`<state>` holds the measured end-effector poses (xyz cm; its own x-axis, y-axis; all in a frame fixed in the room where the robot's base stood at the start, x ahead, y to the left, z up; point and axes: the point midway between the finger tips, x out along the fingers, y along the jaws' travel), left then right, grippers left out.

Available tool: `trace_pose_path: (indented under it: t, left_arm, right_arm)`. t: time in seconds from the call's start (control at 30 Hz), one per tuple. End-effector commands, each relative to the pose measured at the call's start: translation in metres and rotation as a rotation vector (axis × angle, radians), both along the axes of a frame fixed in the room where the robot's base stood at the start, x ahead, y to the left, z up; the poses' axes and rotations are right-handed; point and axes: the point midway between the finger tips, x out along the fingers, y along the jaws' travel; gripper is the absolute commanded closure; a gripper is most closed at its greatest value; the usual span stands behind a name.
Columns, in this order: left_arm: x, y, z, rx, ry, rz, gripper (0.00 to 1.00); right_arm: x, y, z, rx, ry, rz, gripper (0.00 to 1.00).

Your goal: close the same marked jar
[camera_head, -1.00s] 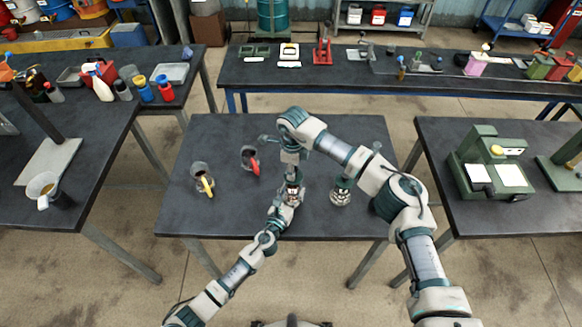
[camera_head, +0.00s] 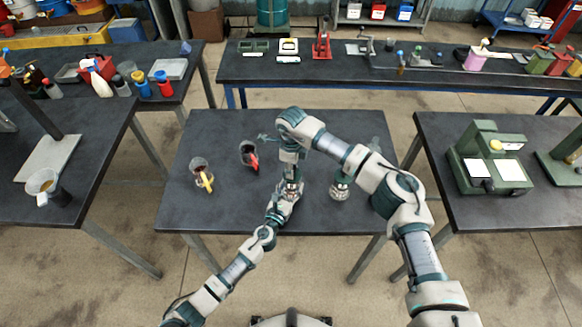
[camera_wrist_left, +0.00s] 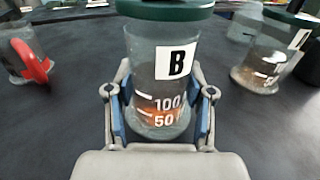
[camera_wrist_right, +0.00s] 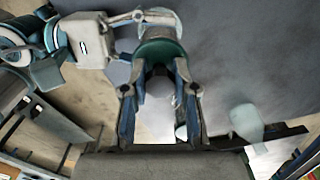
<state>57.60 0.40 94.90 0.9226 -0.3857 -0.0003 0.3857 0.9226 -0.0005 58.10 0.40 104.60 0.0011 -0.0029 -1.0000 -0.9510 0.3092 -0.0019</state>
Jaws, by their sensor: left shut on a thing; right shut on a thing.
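The clear jar with a white label marked B (camera_wrist_left: 177,63) stands upright in the left wrist view, with amber liquid low inside. Its green lid (camera_wrist_left: 165,6) sits on top, cut off by the upper edge. My left gripper (camera_head: 281,204) is shut around the lower part of the jar. My right gripper (camera_head: 290,176) is above the jar, shut on the lid. In the right wrist view the green lid (camera_wrist_right: 161,49) lies between its fingers. In the head view my grippers mostly hide the jar. I cannot tell whether the lid is fully seated.
A second lidded jar (camera_head: 340,189) with liquid stands right of the grippers. A red-handled jug (camera_head: 249,156) and a yellow-handled jug (camera_head: 202,176) stand to the left on the dark table (camera_head: 228,128).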

Motion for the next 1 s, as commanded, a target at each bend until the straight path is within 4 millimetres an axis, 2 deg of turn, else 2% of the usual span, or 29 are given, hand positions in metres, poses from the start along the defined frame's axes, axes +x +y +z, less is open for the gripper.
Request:
trace_pose_path:
  t: [0.9,0.93,1.0]
  left_arm:
    - [-0.001,-0.001,-0.001,-0.001,0.003,-0.002,1.0]
    - [-0.001,-0.001,-0.001,-0.001,0.003,-0.002,1.0]
    - [-0.001,-0.001,-0.001,-0.001,0.003,-0.002,1.0]
  right_arm:
    - [0.0,0.0,-0.013,0.0,0.001,0.004,0.91]
    - [0.0,0.0,-0.013,0.001,0.001,0.004,0.65]
    - [0.0,0.0,-0.013,0.001,0.001,0.004,0.47]
